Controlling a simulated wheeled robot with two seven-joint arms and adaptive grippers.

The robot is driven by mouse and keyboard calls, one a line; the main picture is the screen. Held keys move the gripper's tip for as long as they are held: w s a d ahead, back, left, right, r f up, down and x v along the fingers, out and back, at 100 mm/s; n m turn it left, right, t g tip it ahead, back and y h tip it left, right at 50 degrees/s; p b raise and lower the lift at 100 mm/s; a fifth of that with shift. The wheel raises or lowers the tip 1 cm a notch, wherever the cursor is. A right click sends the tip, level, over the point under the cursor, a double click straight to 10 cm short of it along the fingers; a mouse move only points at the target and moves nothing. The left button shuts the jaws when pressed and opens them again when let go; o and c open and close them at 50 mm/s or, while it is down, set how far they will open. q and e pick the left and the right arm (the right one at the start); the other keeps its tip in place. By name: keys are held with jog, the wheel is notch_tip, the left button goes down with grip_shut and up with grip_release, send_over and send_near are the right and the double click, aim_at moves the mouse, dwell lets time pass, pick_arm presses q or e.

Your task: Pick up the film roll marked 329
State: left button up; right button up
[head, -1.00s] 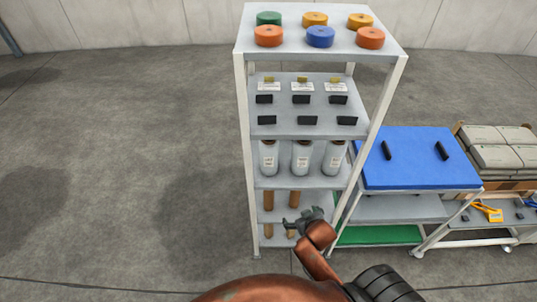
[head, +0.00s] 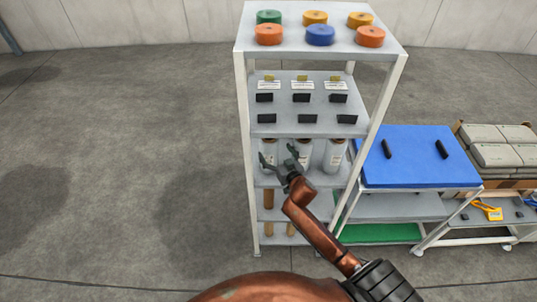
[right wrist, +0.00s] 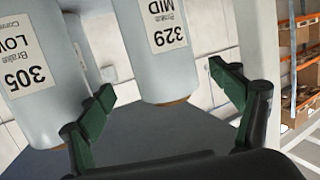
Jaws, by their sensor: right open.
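The film roll marked 329 MID (right wrist: 155,75) is a pale grey cylinder with a white label, upside down in the right wrist view. A roll marked 305 LOW (right wrist: 45,95) is beside it on the left. In the head view, three film rolls (head: 334,153) stand on the rack's middle shelf; their numbers are too small to read. My right gripper (head: 278,153) is open in front of the left and middle rolls and partly hides them. In the right wrist view its fingers (right wrist: 161,82) are apart on either side of roll 329, with nothing held. My left gripper is not in view.
The white rack (head: 243,120) has posts at the shelf ends. Coloured discs (head: 320,36) sit on top, black blocks (head: 302,98) above the rolls and brown tubes (head: 269,200) below. A blue-topped cart (head: 415,170) stands at right. Floor at left is clear.

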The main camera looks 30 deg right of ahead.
jog(key=x, duration=0.4)
jog(key=p+x, duration=0.1)
jog(key=x, duration=0.1)
jog(key=shift+w+a+f, duration=0.1)
jog(key=shift+a+f, duration=0.15)
jog(key=shift+c, duration=0.2)
jog(key=c, duration=2.1)
jog(key=shift+w+r, duration=0.1)
jog(key=shift+r, duration=0.1)
jog(key=shift+c, duration=0.3)
jog(key=shift+r, duration=0.1)
